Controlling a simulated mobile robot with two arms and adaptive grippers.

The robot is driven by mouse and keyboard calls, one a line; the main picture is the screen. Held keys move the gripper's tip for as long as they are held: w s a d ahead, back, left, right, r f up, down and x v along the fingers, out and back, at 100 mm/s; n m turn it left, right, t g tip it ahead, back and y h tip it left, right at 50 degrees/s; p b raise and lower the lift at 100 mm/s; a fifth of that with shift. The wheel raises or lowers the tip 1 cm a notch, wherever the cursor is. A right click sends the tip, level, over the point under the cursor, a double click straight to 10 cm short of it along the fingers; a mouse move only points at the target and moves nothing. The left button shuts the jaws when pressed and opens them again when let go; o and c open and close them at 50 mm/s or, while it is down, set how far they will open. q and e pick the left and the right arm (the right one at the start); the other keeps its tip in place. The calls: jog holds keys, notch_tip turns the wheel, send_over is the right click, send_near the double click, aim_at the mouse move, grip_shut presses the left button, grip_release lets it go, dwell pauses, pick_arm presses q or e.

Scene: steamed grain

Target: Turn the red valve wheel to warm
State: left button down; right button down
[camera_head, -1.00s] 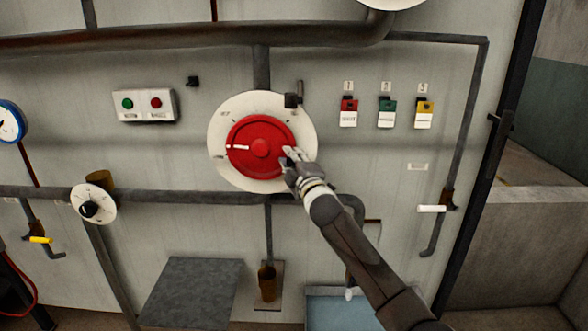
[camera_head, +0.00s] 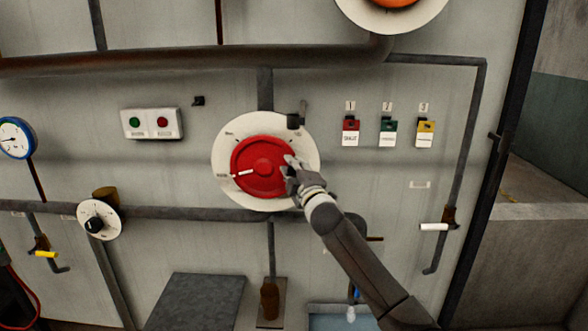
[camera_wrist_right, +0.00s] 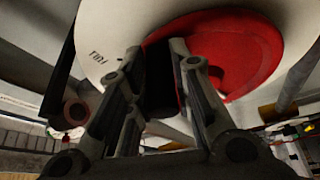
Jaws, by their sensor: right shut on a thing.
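The red valve wheel (camera_head: 258,185) sits on a round white dial plate (camera_head: 226,143) in the middle of the head view. Its white pointer mark (camera_head: 243,173) points left and slightly down, towards a small label at the plate's left edge. The dial lettering is too small to read surely in the head view. In the right wrist view the fingers (camera_wrist_right: 160,75) are at the edge of the red wheel (camera_wrist_right: 238,50), with the plate behind. My left gripper is not in view.
Pipes run above, below and behind the wheel. Three coloured tags (camera_head: 388,132) hang to the right. A button box (camera_head: 152,123) and a small black knob (camera_head: 95,222) are to the left.

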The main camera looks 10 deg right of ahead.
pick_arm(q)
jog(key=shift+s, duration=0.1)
pick_arm(e)
jog(key=shift+a+r, duration=0.1)
jog(key=shift+r, duration=0.3)
jog(key=c, duration=1.3)
grip_release()
jog(key=shift+a+f, duration=0.1)
jog(key=shift+f, duration=0.2)
jog(key=shift+s+d+f, duration=0.1)
jog(key=shift+s+d, duration=0.1)
jog(key=shift+s, duration=0.4)
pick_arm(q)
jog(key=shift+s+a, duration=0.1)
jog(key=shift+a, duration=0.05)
pick_arm(e)
jog(key=s+f, duration=0.1)
jog(key=s, duration=0.9)
jog(key=shift+s+d, duration=0.4)
